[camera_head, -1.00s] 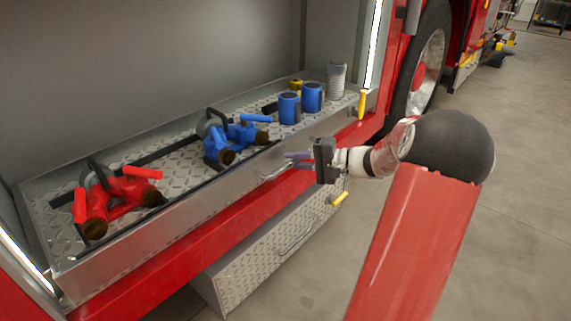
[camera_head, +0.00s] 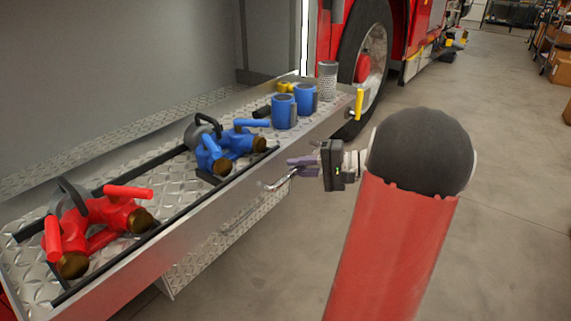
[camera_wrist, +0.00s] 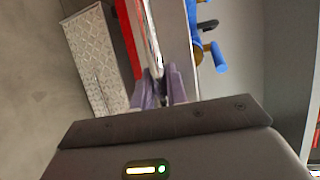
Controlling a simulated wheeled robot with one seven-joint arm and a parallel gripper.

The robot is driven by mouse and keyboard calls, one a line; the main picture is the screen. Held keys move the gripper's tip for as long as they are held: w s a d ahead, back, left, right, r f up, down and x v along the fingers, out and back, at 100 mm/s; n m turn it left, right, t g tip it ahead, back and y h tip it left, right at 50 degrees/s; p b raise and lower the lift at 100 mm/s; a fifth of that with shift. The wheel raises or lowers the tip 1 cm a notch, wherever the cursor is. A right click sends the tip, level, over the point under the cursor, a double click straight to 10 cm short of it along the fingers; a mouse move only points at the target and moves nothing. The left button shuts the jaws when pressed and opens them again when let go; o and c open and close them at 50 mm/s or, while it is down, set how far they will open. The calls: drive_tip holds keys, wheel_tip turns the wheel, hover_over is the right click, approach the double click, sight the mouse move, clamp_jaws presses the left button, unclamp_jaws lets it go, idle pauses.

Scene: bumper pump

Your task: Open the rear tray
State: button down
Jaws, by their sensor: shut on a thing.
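The tray (camera_head: 205,212) is a metal pull-out with a diamond-plate floor and a smooth front wall, standing out from the truck's compartment. Its bar handle (camera_head: 276,184) is on the front wall. My gripper (camera_head: 296,166) is shut on this handle near its right end. In the wrist view, the purple-grey fingers (camera_wrist: 163,90) close on the shiny handle bar (camera_wrist: 152,42). The part of the bar between the fingers is hidden.
The tray carries a red fitting (camera_head: 98,228), a blue fitting (camera_head: 236,148), blue cylinders (camera_head: 284,112) and a grey strainer (camera_head: 327,80). A yellow latch (camera_head: 359,104) is at its right end. A diamond-plate box (camera_head: 190,268) sits below. Open floor lies right.

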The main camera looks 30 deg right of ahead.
drive_tip(key=shift+s+d, duration=0.25)
drive_tip(key=shift+s, duration=0.5)
drive_tip(key=shift+s+d, duration=0.2)
drive_tip(key=shift+s, duration=0.5)
drive_tip(key=c, duration=1.4)
unclamp_jaws()
drive_tip(key=v, duration=0.7)
drive_tip(key=shift+s+d, duration=0.25)
drive_tip(key=shift+d, duration=0.05)
drive_tip(key=shift+r, duration=0.1)
